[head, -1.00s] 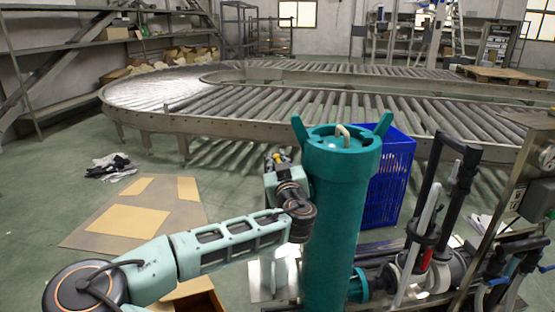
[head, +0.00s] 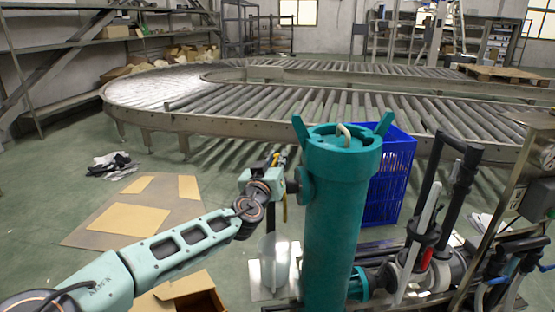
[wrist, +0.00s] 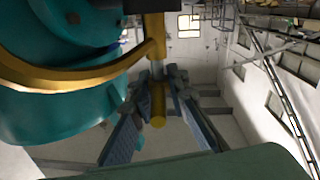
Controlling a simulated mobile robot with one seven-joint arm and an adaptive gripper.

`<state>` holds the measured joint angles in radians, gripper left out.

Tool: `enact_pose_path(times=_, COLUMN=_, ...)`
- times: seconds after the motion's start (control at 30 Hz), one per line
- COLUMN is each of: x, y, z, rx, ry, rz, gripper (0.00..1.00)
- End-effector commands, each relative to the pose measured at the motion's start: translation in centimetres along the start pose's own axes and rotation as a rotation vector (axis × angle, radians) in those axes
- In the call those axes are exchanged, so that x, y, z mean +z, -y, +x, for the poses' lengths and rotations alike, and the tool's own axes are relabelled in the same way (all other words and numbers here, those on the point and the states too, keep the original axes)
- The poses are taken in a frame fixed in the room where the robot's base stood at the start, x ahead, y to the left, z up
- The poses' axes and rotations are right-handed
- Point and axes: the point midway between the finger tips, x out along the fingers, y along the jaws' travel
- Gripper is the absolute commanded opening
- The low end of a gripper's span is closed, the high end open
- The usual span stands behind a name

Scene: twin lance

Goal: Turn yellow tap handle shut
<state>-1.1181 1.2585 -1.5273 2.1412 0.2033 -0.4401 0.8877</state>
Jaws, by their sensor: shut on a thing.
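The yellow tap handle (wrist: 158,104) shows in the wrist view as a short rod between my finger pads. A curved yellow bar (wrist: 75,80) sweeps left from it across a large teal body. My gripper (wrist: 160,88) is shut on the handle, one blue-grey finger on each side. In the head view the teal upright cylinder (head: 333,225) stands right of my wrist. My gripper (head: 280,158) is small there and partly hidden. A thin yellow piece (head: 285,208) shows just left of the cylinder.
A blue crate (head: 392,180) stands behind the cylinder. Black pipes and valves (head: 440,240) crowd the right. An open cardboard box (head: 185,295) lies below my arm. A roller conveyor (head: 300,105) crosses behind. Floor at left has flat cardboard (head: 130,215).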

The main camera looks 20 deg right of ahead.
Motion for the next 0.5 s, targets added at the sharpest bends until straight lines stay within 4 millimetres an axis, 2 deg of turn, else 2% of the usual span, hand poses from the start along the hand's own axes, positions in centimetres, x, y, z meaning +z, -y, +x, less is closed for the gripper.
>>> enact_pose_path(times=0.5, x=0.04, y=0.22, z=0.15, rx=0.354, ry=0.063, rz=-0.007, gripper=0.0)
